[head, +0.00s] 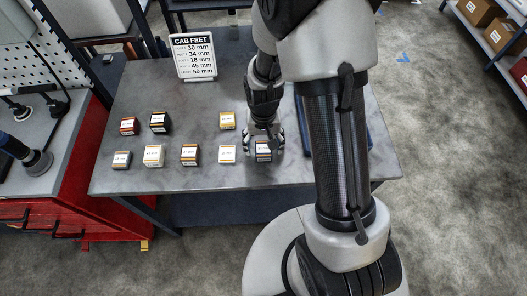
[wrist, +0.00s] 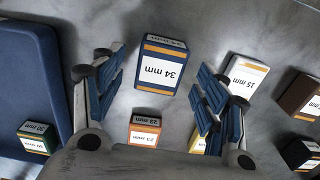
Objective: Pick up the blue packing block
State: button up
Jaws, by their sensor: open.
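The blue packing block (wrist: 160,68) is dark blue with orange bands and a white label reading 34 mm. In the head view the block (head: 263,153) is at the right end of the front row on the grey table. My gripper (wrist: 157,65) is open, with its fingers on either side of the block in the wrist view and gaps on both sides. In the head view my gripper (head: 263,136) is low over the block, which partly hides it. The block rests on the table; the exact fingertip height is unclear.
A white 15 mm block (wrist: 246,76) stands beside the right finger. A peach 23 mm block (wrist: 144,131) and a green block (wrist: 36,137) are nearer the palm. A blue tray (wrist: 28,75) lies left. The CAB FEET sign (head: 193,57) stands at the table's back.

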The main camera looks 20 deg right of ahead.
notch_tip(320, 180, down, 3)
jog(key=shift+r, duration=0.2)
jog(key=shift+c, duration=0.2)
jog(key=c, duration=1.2)
jog(key=shift+o, duration=0.2)
jog(key=shift+r, duration=0.2)
